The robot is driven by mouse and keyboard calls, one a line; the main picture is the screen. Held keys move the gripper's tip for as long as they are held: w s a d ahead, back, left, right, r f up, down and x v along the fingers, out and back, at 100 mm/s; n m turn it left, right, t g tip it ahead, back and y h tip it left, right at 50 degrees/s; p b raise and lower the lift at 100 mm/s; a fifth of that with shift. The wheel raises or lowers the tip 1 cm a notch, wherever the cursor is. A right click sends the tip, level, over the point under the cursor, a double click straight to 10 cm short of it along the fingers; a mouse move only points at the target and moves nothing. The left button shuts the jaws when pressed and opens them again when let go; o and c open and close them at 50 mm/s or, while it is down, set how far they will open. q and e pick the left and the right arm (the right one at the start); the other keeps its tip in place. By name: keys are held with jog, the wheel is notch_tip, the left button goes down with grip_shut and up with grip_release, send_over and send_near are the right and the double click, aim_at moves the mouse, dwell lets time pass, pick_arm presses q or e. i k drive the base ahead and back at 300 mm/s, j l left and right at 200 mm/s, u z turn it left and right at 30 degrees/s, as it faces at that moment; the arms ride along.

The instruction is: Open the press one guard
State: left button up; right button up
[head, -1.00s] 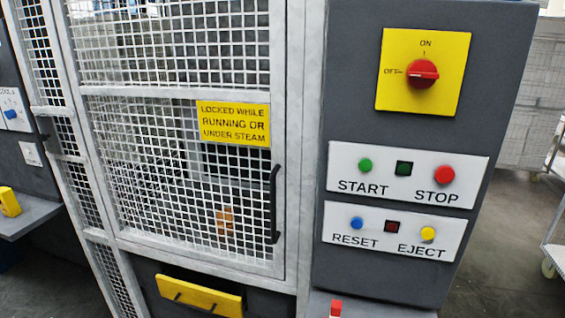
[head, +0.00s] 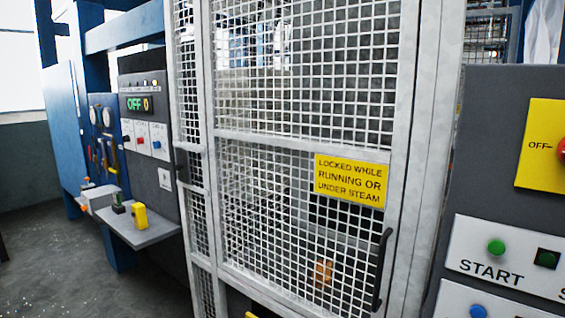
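The press guard (head: 260,142) is a grey-framed wire mesh door in the middle of the head view. It stands shut in its frame. A black vertical handle (head: 382,270) is on its lower right side. A yellow sign (head: 350,181) on the mesh reads "LOCKED WHILE RUNNING OR UNDER STEAM". Behind the mesh, a dark interior and a small orange thing (head: 323,272) show in part. Neither of my grippers is in view.
A control panel (head: 490,180) stands right of the guard, with a green START button (head: 496,247) and a red switch cut off by the edge. At left, a grey shelf (head: 150,232) juts out, bearing a yellow block (head: 139,216). Open floor (head: 60,270) lies at lower left.

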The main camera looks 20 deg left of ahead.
aim_at(374, 178)
jog(key=j+u, duration=0.15)
jog(key=j, duration=0.25)
jog(key=i+j+u, duration=0.2)
jog(key=j, duration=0.2)
jog(key=j+u, duration=0.15)
jog(key=j, duration=0.25)
jog(key=i, duration=0.05)
